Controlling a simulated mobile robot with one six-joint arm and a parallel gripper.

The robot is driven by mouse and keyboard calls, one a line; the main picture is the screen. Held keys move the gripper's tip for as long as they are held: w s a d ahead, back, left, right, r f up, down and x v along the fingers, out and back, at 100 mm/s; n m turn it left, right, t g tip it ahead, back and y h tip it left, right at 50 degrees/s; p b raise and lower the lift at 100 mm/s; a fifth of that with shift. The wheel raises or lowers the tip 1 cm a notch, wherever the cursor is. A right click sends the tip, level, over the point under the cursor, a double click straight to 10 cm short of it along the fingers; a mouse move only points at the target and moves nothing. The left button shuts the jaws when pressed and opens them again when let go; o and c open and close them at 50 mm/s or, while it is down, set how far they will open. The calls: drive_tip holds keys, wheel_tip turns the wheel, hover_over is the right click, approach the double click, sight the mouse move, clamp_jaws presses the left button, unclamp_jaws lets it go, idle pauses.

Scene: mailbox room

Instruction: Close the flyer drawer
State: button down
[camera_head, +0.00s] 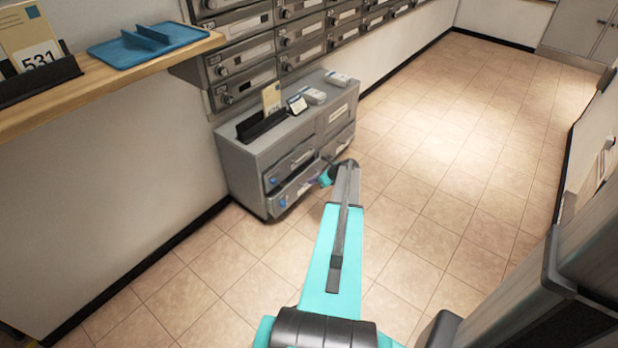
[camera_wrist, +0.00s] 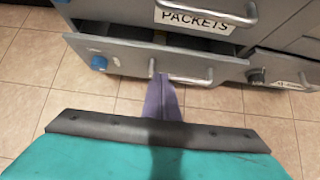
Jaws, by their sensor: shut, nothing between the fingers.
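A grey drawer (camera_head: 290,192) at the lower left of the low metal cabinet (camera_head: 238,165) stands partly open. In the wrist view the open drawer (camera_wrist: 125,60) shows a blue knob at left and a metal bar handle (camera_wrist: 190,79). A dark gap shows behind its front. No flyer label is readable on it. My gripper (camera_wrist: 160,82) is shut and empty, its purple fingers pointing at the drawer front near the handle's left end. I cannot tell if they touch. In the head view the arm's teal end hides part of the drawer's right side.
The drawer above, labelled PACKETS (camera_wrist: 205,18), looks closed. A neighbouring lower drawer (camera_wrist: 285,80) is at right. Mailboxes (camera_head: 240,55) line the wall. A wooden shelf (camera_head: 100,85) with a blue tray (camera_head: 150,42) is at left. The tiled floor (camera_head: 440,190) is clear.

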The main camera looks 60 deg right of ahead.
drive_tip(key=p+v, duration=0.2)
drive_tip(key=v, duration=0.8)
drive_tip(key=shift+d, duration=0.15)
drive_tip(key=w+a+n+t+b, duration=0.2)
drive_tip(key=a+t+b, duration=0.1)
drive_tip(key=a+t, duration=0.1)
drive_tip(key=s+a+f+m+t+b, duration=0.1)
drive_tip(key=s+f+m+b, duration=0.1)
drive_tip(key=s+f+b, duration=0.2)
drive_tip(key=shift+s+f+t+b, duration=0.25)
drive_tip(key=shift+f+t+b, duration=0.1)
drive_tip(key=shift+f, duration=0.65)
drive_tip(key=shift+w+f, duration=0.1)
drive_tip(key=shift+w, duration=0.05)
